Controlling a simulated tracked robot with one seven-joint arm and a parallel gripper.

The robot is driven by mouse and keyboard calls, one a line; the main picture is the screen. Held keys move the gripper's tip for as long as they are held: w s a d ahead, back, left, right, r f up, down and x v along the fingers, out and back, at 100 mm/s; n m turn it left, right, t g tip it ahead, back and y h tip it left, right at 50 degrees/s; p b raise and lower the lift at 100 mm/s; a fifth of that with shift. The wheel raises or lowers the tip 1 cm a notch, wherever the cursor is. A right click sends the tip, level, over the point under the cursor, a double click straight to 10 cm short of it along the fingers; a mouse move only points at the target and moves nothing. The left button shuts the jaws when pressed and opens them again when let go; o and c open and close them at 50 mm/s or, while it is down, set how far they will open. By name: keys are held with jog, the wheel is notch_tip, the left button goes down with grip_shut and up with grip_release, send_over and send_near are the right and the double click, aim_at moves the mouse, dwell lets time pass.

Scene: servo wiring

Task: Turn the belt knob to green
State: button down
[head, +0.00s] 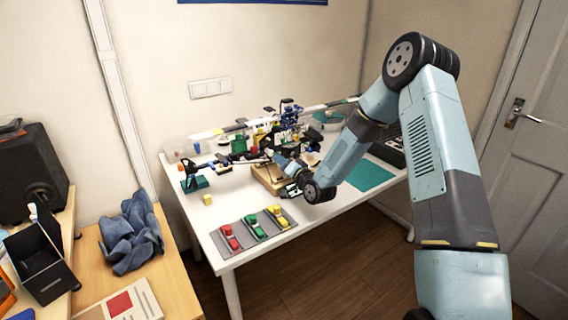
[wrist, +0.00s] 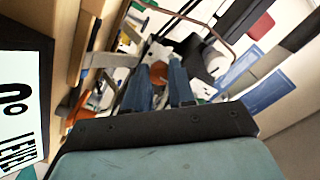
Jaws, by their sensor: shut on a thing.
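My gripper (head: 283,162) reaches down into the crowded assembly in the middle of the white table. In the wrist view its two blue fingers (wrist: 160,78) stand close around a small orange-brown thing (wrist: 158,71), which looks like the belt knob. My gripper is shut on it. The fingers and the dim picture hide most of the knob, and I cannot tell which way it points. No green mark for it can be made out. In the head view the knob is hidden among the parts.
Red, green and yellow toy cars (head: 254,228) stand on grey plates at the table's front. A yellow cube (head: 207,199) lies left of them. A teal mat (head: 368,176) lies at the right. A wooden block (head: 268,179) is by my gripper. A "0° LEVEL" sign (wrist: 20,105) is close at left.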

jog(key=shift+w+d+m, duration=0.1)
jog(key=shift+d+m, duration=0.1)
jog(key=shift+m, duration=0.5)
jog(key=c, duration=1.2)
grip_release()
jog(key=shift+f, duration=0.1)
jog(key=shift+o, duration=1.3)
jog(key=shift+a, duration=0.1)
jog(key=v, duration=1.4)
